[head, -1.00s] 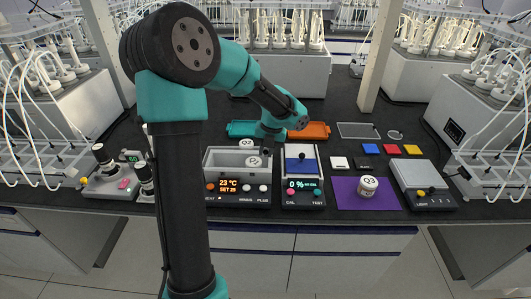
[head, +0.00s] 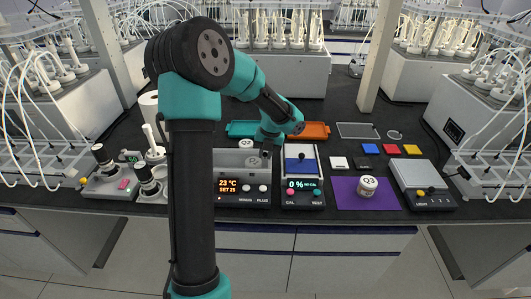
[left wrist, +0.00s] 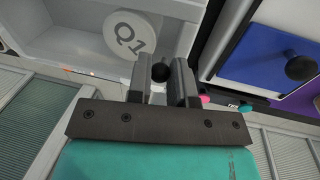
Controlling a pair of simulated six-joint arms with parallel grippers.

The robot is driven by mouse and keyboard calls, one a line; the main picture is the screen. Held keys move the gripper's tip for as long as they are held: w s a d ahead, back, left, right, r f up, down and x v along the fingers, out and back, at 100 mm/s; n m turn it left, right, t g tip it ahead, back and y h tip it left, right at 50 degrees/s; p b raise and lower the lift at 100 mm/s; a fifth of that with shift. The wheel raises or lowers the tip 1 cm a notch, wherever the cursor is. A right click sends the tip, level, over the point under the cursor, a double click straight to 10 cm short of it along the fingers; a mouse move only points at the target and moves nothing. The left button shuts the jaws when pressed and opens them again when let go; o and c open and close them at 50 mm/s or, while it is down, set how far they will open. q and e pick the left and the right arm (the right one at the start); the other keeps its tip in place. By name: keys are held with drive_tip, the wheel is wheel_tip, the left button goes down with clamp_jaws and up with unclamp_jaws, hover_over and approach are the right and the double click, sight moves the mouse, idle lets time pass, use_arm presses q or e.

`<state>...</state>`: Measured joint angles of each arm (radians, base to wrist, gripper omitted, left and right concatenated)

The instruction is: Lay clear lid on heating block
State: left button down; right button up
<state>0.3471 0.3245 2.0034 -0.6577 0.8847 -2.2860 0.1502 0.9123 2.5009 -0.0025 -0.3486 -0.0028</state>
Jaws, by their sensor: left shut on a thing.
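The heating block (head: 241,200) is a grey open-topped box with an orange 23 °C display, at front centre in the head view. A white disc marked Q1 (left wrist: 130,35) shows inside its well in the left wrist view. My left gripper (left wrist: 160,85) is over the front right part of the block, shut on a black knob (left wrist: 160,72). The knob appears to belong to the clear lid, whose pane is hard to make out. I cannot tell whether the lid touches the block's rim. My arm hides the block's left side in the head view. My right gripper is not in view.
A device with a blue plate (head: 301,164) stands close to the block's right. A jar marked Q3 (head: 367,186) sits on a purple mat (head: 350,201). Teal (head: 242,129) and orange (head: 315,131) trays lie behind. Bottles (head: 149,182) stand left of my arm.

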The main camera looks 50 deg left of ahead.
use_arm(q)
drive_tip(key=c, duration=1)
unclamp_jaws()
drive_tip(key=r, duration=0.4)
drive_tip(key=w+d+r, duration=0.1)
drive_tip(key=r, duration=0.7)
drive_tip(key=shift+w+d, duration=0.25)
drive_tip(key=shift+d, duration=0.05)
